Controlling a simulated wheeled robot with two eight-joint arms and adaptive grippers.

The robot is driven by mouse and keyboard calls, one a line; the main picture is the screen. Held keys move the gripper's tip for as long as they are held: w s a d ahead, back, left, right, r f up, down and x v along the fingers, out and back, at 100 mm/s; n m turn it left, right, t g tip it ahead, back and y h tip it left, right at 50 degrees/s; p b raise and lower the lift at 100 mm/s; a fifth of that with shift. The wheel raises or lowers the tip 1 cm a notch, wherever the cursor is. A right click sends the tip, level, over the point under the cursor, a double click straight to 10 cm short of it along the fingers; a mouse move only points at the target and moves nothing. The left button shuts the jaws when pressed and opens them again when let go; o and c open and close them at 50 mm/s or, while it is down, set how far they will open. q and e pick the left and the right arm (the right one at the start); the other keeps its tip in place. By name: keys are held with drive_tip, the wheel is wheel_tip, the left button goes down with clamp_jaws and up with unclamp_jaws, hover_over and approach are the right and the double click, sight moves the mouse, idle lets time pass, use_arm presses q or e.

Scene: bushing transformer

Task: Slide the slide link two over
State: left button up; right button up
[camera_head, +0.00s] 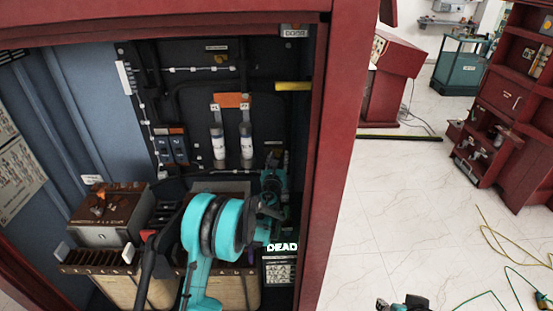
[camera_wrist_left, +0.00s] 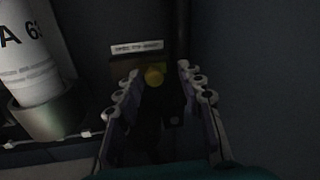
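My left gripper (camera_head: 273,180) reaches into the cabinet and is in front of the lower right of its dark back panel. In the left wrist view its two fingers (camera_wrist_left: 158,105) are apart, with a round yellow knob (camera_wrist_left: 154,77) between and beyond them. The knob sits on a dark block under a small white label (camera_wrist_left: 137,47) that is too blurred to read. This may be the slide link; I see no clear contact with it. In the head view my gripper and arm hide this spot.
The red cabinet frame (camera_head: 341,150) borders the opening on the right. Two white cylinders (camera_head: 219,147) stand left of my gripper; one also shows in the left wrist view (camera_wrist_left: 30,50). A brown-topped box (camera_head: 108,212) and a lit DEAD sign (camera_head: 283,247) are lower down.

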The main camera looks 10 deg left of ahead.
use_arm(q)
drive_tip(key=shift+s+a, duration=0.1)
drive_tip(key=s+d, duration=0.1)
drive_tip(key=s, duration=1)
drive_tip(key=shift+s+d, duration=0.2)
drive_tip(key=shift+s, duration=0.2)
drive_tip(key=s+a+r+n+g+y, duration=0.2)
drive_tip(key=s+a+r+n, duration=0.15)
drive_tip(key=s+n, duration=0.45)
drive_tip(key=s+a+r+n+g+y, duration=0.2)
drive_tip(key=s+a+r+n+g, duration=0.3)
drive_tip(key=n, duration=0.6)
drive_tip(key=s+d+f+n+g+h, duration=0.1)
drive_tip(key=s+d+f+n+h, duration=0.1)
drive_tip(key=s, duration=0.6)
drive_tip(key=s+d+f+n+g+h, duration=0.1)
drive_tip(key=s+d+f+n+h, duration=0.1)
drive_tip(key=s+n, duration=0.5)
drive_tip(key=s+d+f+n+g+h, duration=0.1)
drive_tip(key=s+d+f+n, duration=0.3)
drive_tip(key=s, duration=0.4)
drive_tip(key=shift+s+d+n+g+h, duration=0.4)
drive_tip(key=shift+d+n+g, duration=0.1)
drive_tip(key=shift+d, duration=0.6)
